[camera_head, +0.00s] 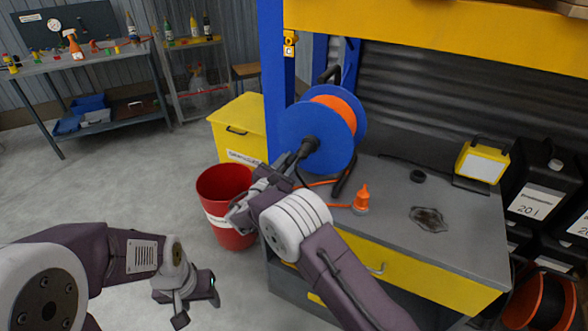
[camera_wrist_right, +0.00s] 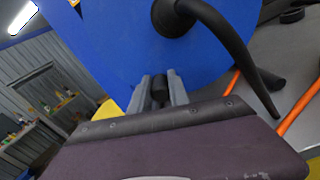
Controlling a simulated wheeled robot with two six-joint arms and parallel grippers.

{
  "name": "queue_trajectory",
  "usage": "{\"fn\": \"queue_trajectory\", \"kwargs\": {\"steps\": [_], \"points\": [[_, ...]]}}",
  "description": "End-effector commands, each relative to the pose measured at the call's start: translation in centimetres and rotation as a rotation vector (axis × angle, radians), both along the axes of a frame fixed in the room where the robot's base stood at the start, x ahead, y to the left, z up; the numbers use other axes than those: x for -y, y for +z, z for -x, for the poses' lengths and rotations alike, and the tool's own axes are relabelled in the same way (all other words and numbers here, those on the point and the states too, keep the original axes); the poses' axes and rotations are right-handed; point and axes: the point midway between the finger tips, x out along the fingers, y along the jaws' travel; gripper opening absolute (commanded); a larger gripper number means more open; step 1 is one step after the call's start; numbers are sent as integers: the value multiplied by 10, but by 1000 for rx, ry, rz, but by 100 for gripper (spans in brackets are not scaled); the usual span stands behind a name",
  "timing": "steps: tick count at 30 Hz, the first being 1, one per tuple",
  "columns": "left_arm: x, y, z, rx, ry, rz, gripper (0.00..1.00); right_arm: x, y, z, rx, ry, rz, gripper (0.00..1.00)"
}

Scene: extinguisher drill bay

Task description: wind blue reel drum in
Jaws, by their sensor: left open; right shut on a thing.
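The blue reel drum (camera_head: 292,122) stands upright on the grey bench, with orange cable (camera_head: 338,104) wound between its two flanges. It also fills the upper part of the right wrist view (camera_wrist_right: 100,45). My right gripper (camera_head: 284,166) is at the near face of the drum. In the right wrist view its fingers (camera_wrist_right: 158,92) are shut on a small black knob (camera_wrist_right: 158,88), the crank handle, in front of the blue flange. My left gripper (camera_head: 188,303) is open and empty, low over the floor at left.
The grey bench top (camera_head: 460,220) bears a dark stain (camera_head: 428,218), a black ring (camera_head: 417,176) and a yellow lamp (camera_head: 482,161). A red bin (camera_head: 225,200) and a yellow box (camera_head: 237,115) stand left of the bench. Black canisters (camera_head: 540,190) stand at right. The floor at left is clear.

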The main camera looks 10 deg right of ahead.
Motion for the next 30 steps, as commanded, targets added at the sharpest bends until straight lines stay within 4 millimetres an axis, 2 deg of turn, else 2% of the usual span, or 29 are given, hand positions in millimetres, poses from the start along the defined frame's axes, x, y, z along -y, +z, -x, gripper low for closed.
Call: {"fn": "queue_trajectory", "kwargs": {"steps": [1, 15, 30], "points": [[0, -11, 0, 0, 0, 0, 55, -3, -3, -2, 24, 1, -35, 0], [0, -56, 0, 0, 0, 0, 55, -21, 28, -14, 277, 1, -407, 0], [0, -99, 0, 0, 0, 0, 55, -26, 68, -18, 546, 0, -798, 0]]}}
